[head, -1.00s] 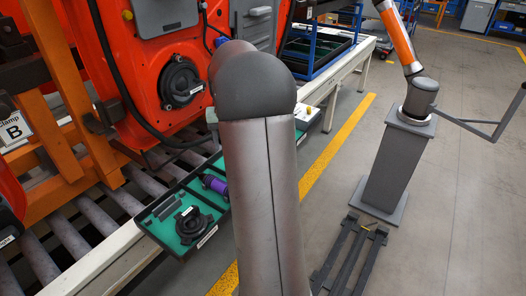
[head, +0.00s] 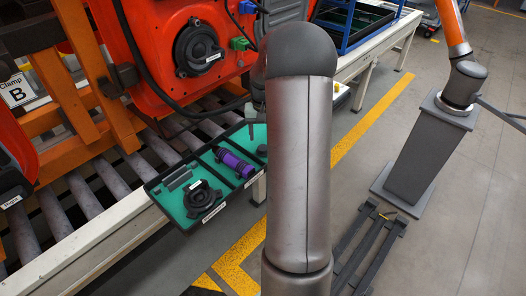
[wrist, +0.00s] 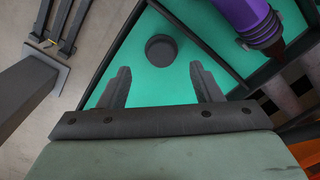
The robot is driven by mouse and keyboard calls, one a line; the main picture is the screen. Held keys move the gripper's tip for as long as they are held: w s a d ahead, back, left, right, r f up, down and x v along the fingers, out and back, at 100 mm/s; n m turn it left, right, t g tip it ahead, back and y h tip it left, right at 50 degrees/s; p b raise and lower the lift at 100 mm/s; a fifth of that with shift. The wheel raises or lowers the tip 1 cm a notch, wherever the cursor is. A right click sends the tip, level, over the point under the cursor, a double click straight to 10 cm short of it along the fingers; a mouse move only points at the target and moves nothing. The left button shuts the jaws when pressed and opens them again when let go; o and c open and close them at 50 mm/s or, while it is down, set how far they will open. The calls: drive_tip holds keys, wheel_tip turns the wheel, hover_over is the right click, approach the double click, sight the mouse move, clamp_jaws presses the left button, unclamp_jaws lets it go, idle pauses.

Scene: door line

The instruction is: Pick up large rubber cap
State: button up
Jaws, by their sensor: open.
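A dark round cap (wrist: 161,48), probably the large rubber cap, lies on the green floor of a tray (wrist: 150,87) in the wrist view. It also shows in the head view (head: 262,150) in the tray's right-hand compartment. My gripper (wrist: 161,82) is open and empty. Its two fingers point towards the cap, one to each side of its line, with the cap beyond the tips. In the head view my arm hides most of the gripper.
The tray's other compartments hold a purple tool (head: 234,163) and a black round fitting (head: 202,198) with dark bars. Thin dividers separate them. The tray lies beside a roller conveyor (head: 105,187). An orange machine part (head: 165,60) stands behind.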

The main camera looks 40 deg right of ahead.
drive_tip(key=shift+w+a+f, duration=0.1)
drive_tip(key=shift+f, duration=2.6)
drive_tip(key=c, duration=1.1)
